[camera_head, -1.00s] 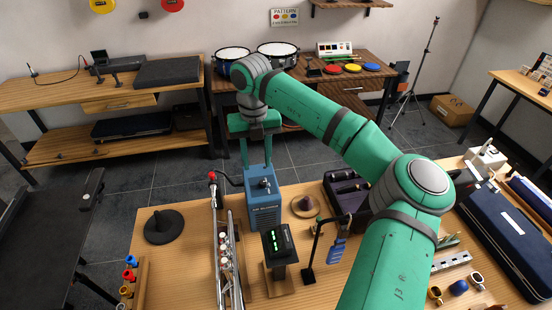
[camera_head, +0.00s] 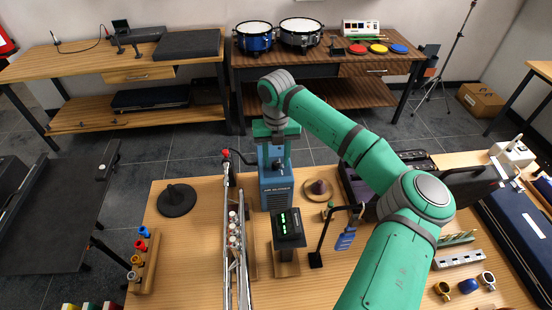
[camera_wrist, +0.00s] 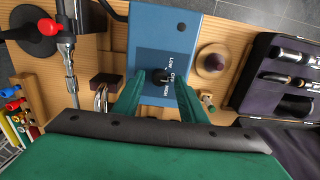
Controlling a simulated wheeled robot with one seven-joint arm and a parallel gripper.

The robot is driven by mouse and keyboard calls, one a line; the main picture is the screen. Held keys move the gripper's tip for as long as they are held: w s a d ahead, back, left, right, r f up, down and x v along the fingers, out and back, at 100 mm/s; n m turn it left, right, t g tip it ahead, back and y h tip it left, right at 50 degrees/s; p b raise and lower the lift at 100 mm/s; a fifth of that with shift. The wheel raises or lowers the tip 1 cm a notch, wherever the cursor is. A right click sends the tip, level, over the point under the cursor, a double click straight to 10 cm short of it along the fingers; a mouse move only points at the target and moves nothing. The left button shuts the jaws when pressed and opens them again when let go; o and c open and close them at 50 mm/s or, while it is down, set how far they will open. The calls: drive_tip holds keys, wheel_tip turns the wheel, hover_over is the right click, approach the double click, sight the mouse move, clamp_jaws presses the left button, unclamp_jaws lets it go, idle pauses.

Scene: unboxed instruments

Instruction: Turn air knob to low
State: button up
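The blue air blower (camera_head: 276,188) stands upright on the wooden bench, with its lettered front towards the head camera. The wrist view looks down on its blue top (camera_wrist: 166,30), where a small black knob (camera_wrist: 160,76) sits on a darker plate. White lettering beside the knob includes LOW and HIGH; the knob's exact setting is too small to tell. My gripper (camera_wrist: 160,84) is over the blower's top, its two green fingers apart on either side of the knob. Gaps show between fingers and knob. In the head view the knob is hard to make out near my gripper (camera_head: 276,152).
A silver instrument with a red-tipped lever (camera_head: 232,245) stands left of the blower. A black meter with green lights (camera_head: 288,225) is in front. A round stand (camera_head: 318,189) and an open dark case (camera_wrist: 262,90) are to the right. A dark cone base (camera_head: 177,198) is at left.

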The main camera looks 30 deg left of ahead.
drive_tip(key=shift+f, duration=0.15)
clamp_jaws()
drive_tip(key=shift+n, duration=0.3)
drive_tip(key=n, duration=0.4)
drive_tip(key=shift+n, duration=0.4)
drive_tip(key=n, duration=0.6)
drive_tip(key=shift+w, duration=0.1)
drive_tip(key=shift+n, duration=0.3)
